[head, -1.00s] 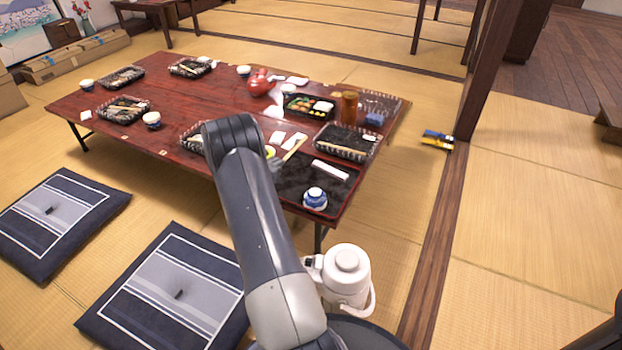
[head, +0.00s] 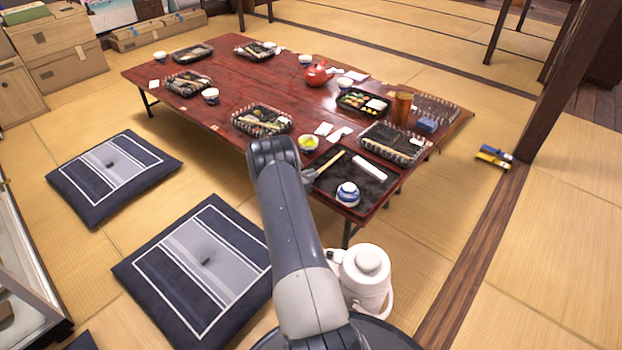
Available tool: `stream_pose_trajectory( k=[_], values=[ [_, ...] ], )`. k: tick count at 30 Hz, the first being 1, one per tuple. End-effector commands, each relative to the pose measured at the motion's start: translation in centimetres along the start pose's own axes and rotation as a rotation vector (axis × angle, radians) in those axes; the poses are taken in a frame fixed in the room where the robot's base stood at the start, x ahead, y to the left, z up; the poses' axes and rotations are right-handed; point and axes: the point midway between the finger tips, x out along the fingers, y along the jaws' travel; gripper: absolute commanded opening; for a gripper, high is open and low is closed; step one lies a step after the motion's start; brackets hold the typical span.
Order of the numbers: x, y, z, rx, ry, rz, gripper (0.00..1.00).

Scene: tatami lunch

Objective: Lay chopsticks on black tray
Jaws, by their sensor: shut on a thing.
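The black tray (head: 375,190) lies at the near right corner of the dark red table in the head view. A white rolled towel (head: 369,167) and a blue-and-white cup (head: 348,194) are on it. My gripper (head: 309,176) is at the tray's left side, partly hidden behind my arm. It is shut on the pale chopsticks (head: 329,162), which slant up to the right across the tray's far left part. I cannot tell whether the chopsticks touch the tray.
A bowl with yellow-green content (head: 308,144) stands just beyond my gripper. Lidded food trays (head: 394,143), a brown tumbler (head: 402,108) and a red teapot (head: 318,74) stand farther back. A white flask (head: 366,275) is in front of the table. Floor cushions (head: 205,260) lie at left.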

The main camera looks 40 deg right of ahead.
Motion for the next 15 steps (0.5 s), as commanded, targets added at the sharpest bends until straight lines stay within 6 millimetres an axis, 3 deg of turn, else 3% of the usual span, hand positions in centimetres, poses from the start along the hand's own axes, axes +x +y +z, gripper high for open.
stream_pose_trajectory(
  k=[12,13,15],
  values=[
    [0.32,0.03,-0.87,0.001,-0.001,0.0,0.0],
    [0.31,0.03,-0.82,0.001,-0.001,0.0,0.09],
    [0.27,0.03,-0.71,0.001,-0.001,0.0,0.15]
  ],
)
